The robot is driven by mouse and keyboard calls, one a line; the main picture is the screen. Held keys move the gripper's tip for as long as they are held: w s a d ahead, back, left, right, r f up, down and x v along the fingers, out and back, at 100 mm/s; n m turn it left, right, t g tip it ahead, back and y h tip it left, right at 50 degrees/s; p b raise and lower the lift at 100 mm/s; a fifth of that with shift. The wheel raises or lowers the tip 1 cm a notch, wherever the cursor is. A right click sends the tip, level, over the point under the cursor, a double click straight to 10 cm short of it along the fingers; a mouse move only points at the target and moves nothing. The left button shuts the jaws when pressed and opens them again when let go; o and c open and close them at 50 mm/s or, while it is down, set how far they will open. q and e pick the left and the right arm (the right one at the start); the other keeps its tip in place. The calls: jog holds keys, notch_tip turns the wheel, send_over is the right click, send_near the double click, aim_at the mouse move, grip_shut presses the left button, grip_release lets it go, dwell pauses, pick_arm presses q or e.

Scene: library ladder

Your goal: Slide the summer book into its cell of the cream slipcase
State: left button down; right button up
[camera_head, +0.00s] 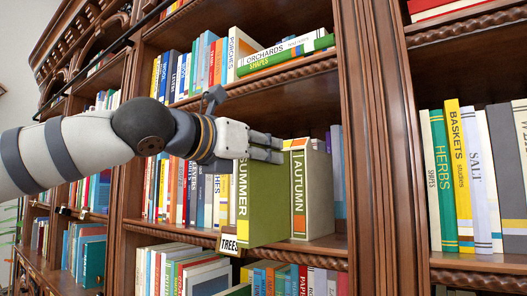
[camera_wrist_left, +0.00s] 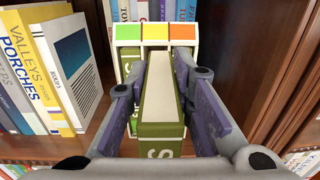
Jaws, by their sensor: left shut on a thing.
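In the wrist view the slipcase (camera_wrist_left: 120,52) has green, yellow and orange squares on top. The held book lines up roughly with the yellow middle one. How far it is inside is hidden. My right gripper is not in view.
A wooden upright (camera_head: 368,150) bounds the bay at right.

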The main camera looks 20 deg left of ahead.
pick_arm(q)
jog(key=shift+w+d+r, duration=0.1)
jog(key=shift+w, duration=0.15)
jog(key=shift+s, duration=0.1)
jog(key=shift+s, duration=0.3)
jog(key=shift+r, duration=0.1)
dwell(0.5)
jog(key=shift+w+d, duration=0.1)
jog(key=shift+w, duration=0.5)
dwell(1.0)
jog(key=shift+s+a, duration=0.2)
jog(key=shift+s, duration=0.2)
